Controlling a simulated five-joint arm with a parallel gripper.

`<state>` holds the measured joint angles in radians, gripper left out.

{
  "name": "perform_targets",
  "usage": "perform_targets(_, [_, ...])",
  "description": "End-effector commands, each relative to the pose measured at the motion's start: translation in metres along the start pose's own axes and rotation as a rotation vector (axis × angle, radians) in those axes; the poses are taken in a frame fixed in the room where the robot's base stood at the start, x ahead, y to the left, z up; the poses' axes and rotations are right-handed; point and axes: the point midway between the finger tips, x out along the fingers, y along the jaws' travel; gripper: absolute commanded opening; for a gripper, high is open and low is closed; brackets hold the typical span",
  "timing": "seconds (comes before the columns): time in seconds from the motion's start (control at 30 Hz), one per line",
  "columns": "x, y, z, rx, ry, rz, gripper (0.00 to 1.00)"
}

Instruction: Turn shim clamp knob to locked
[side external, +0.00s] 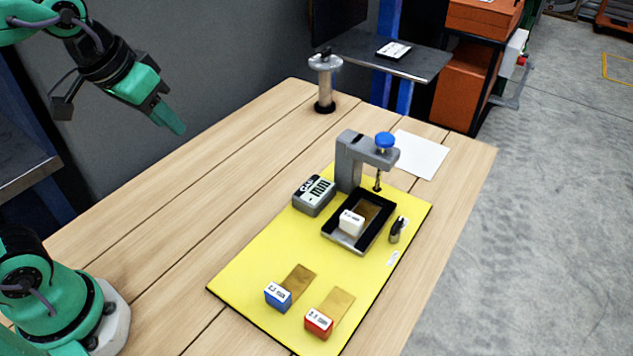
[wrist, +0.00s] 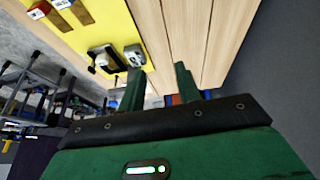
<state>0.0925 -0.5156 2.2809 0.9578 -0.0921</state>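The shim clamp (side external: 350,160) is a grey C-shaped frame on the yellow mat (side external: 250,250). Its round blue knob (side external: 384,140) tops a thin vertical screw. Below the screw is a black tray (side external: 338,240) with a brass shim and a white labelled block (side external: 351,223). I cannot read the knob's lock state. My gripper (side external: 168,118) is high at the upper left, well away from the clamp. In the wrist view my gripper (wrist: 159,83) has its two green fingers apart with nothing between them. The clamp area is small and tilted there.
A grey gauge (side external: 314,195) stands left of the clamp, and a small dark peg (side external: 397,229) right of the tray. Blue (side external: 278,297) and red (side external: 319,323) blocks with brass strips lie in front. A metal post (side external: 325,82) stands behind. The table's left part is clear.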

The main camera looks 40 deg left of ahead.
Motion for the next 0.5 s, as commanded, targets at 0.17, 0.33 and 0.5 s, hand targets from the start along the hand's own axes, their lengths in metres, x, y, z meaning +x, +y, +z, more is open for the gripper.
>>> perform_targets(0.17, [0.006,0.021,-0.035,-0.001,-0.047,0.016,0.34])
perform_targets(0.33, [0.015,0.043,-0.065,-0.004,-0.089,0.027,0.34])
perform_targets(0.5, [0.03,0.069,-0.091,-0.006,-0.131,0.033,0.34])
